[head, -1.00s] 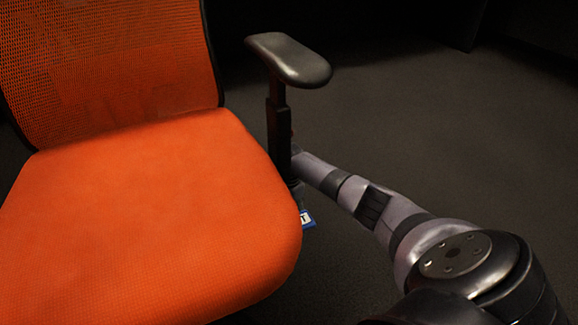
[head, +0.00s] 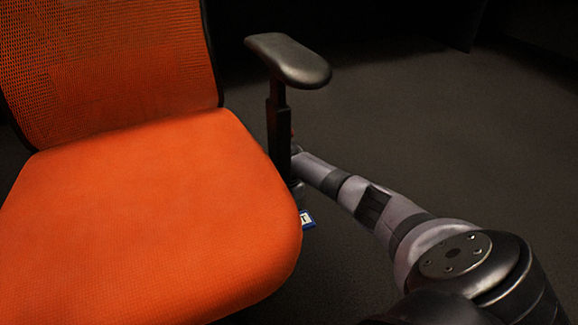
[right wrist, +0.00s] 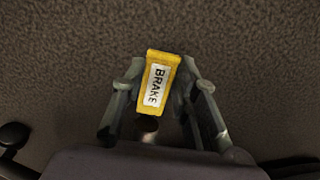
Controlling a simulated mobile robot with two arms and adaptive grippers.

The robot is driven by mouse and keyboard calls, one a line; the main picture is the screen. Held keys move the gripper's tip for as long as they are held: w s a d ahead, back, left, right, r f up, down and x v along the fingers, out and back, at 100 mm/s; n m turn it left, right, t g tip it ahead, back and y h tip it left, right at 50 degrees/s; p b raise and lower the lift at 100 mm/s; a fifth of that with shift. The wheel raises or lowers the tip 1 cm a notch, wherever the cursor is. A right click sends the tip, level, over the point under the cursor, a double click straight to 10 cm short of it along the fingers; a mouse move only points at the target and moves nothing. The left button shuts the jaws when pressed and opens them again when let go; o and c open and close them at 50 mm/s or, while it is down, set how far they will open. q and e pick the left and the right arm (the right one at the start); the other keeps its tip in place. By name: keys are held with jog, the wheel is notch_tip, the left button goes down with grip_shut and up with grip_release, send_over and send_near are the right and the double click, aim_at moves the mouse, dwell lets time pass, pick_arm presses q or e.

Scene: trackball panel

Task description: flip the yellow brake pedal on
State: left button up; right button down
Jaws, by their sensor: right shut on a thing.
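The yellow brake pedal (right wrist: 160,82), with a white label reading BRAKE, is in the middle of the right wrist view. My right gripper (right wrist: 161,96) has a finger on each side of it and is shut on it. In the head view my right arm reaches in from the lower right to below the chair's armrest. The gripper and the pedal are hidden there by the chair. My left gripper is in neither view.
An orange office chair (head: 150,215) fills the left of the head view, with a black armrest (head: 290,60) above my right forearm. A small blue and white tag (head: 307,218) shows beside the seat edge. Dark carpet (head: 430,120) lies open to the right.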

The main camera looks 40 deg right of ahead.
jog(key=shift+f, duration=0.1)
jog(key=shift+d+f+y, duration=0.1)
jog(key=shift+f+y, duration=0.15)
jog(key=shift+y, duration=0.15)
jog(key=f+y+b, duration=0.1)
jog(key=b, duration=0.2)
jog(key=f+y+b, duration=0.1)
jog(key=y+b, duration=0.1)
jog(key=b, duration=0.1)
jog(key=shift+d+f+b, duration=0.2)
jog(key=shift+f+b, duration=0.05)
jog(key=shift+b, duration=0.1)
jog(key=shift+y+b, duration=0.45)
jog(key=shift+y, duration=0.05)
jog(key=shift+r, duration=0.15)
jog(key=c, duration=1.2)
grip_release()
jog(key=shift+c, duration=0.2)
